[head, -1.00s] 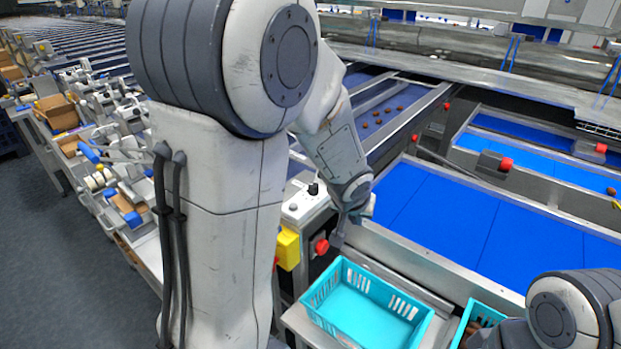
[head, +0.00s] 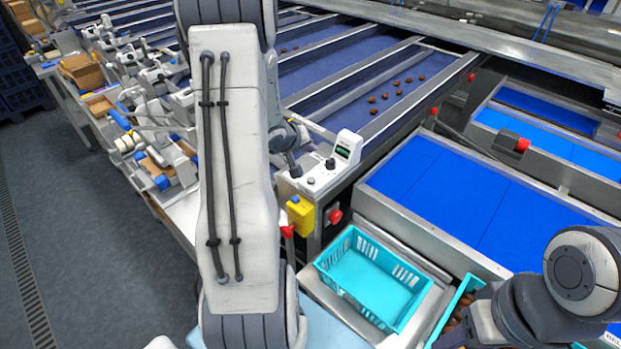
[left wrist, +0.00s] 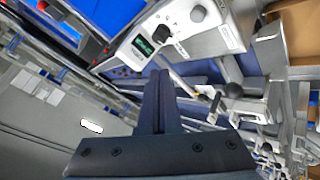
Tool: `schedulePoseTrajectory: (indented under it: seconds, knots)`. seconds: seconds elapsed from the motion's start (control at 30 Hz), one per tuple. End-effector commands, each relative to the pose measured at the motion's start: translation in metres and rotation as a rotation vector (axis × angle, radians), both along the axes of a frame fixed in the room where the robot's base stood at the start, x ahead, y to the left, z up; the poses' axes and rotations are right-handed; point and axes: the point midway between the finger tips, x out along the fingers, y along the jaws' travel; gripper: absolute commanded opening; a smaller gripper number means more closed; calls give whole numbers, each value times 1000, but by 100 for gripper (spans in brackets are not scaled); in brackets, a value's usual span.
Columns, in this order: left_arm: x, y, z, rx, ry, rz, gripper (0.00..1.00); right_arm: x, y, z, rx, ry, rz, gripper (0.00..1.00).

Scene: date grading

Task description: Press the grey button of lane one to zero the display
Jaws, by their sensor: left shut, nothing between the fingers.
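The lane control box (head: 322,178) is white, with a small lit green display (head: 345,150), a black knob (head: 330,164) and a small grey button (head: 310,181) on top. In the left wrist view the display (left wrist: 143,46), the knob (left wrist: 163,33) and the round grey button (left wrist: 198,13) all show near the top. My left gripper (head: 295,170) is beside the box's left end, partly hidden by my own arm. Its fingers (left wrist: 160,75) are shut and empty, apart from the button in the wrist view.
A yellow box (head: 301,216) and a red button (head: 335,216) are on the front below the control box. A turquoise crate (head: 345,285) stands in front. Blue belts (head: 470,205) lie to the right, and a cluttered bench (head: 150,150) to the left.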

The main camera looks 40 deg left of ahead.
Motion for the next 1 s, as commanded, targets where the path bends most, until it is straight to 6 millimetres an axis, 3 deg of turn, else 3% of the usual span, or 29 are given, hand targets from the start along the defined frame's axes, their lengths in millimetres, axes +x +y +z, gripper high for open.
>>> schedulePoseTrajectory:
  seconds: [0.27,0.63,0.8,1.0]
  knots:
    - [0,0,-24,2,0,-2,0,0,0,-28,0,0,2,50]
    - [0,0,-68,3,0,-2,0,0,0,-84,0,0,-4,50]
    - [0,0,-84,1,1,-1,0,0,0,-93,0,1,-7,50]
    - [0,0,-87,1,1,0,0,0,0,-94,0,1,-8,50]
